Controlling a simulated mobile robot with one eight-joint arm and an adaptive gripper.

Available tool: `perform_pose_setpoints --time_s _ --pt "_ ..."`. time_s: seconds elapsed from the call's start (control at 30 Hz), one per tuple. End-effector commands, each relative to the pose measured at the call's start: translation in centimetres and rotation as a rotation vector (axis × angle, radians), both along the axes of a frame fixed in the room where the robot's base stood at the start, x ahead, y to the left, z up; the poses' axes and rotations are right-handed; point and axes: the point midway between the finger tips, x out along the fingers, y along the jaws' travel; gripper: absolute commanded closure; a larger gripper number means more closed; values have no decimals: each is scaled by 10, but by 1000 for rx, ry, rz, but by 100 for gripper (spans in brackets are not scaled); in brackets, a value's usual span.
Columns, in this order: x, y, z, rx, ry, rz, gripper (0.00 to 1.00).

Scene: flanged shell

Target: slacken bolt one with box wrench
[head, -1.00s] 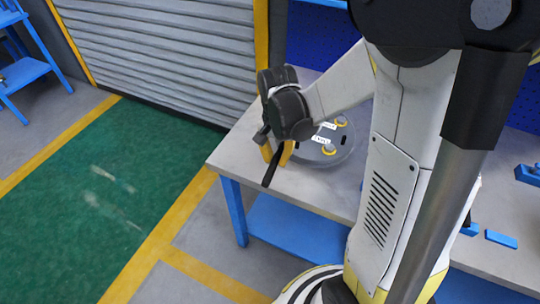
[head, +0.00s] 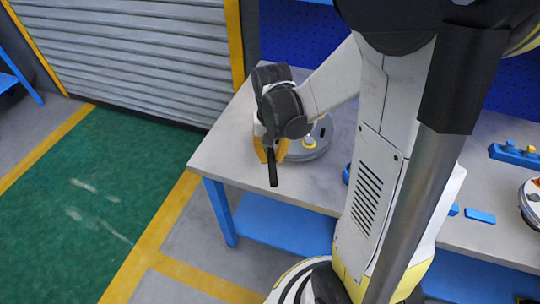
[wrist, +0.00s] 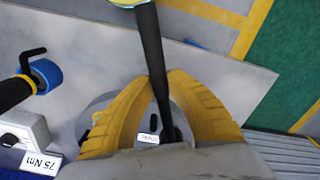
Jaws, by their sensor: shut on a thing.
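My gripper (head: 270,153) has yellow fingers and is shut on a black-handled tool, taken to be the box wrench (head: 272,170). Its black shaft runs up between the fingers in the wrist view (wrist: 151,55). The working end of the wrench is hidden. The grey round flanged shell (head: 318,136) lies on the table behind and right of my gripper, partly covered by it. A bolt head (head: 308,142) shows on the shell, but I cannot tell which bolt. A small white label (wrist: 148,138) shows between the fingers, too small to read. I cannot tell whether wrench and bolt touch.
The shell lies on a grey table (head: 222,158) with blue legs. In the wrist view a blue ring-shaped thing (wrist: 46,76) and a box labelled 75 Nm (wrist: 22,128) are at the left. A blue holder (head: 515,155) is at the right. The table's left end is clear.

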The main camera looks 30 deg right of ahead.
Motion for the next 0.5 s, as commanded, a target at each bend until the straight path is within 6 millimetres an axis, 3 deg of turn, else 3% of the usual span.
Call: perform_pose_setpoints --time_s 0.27,0.5 --pt "0 0 3 1 0 0 100" --pt "0 0 19 0 0 -1 100"
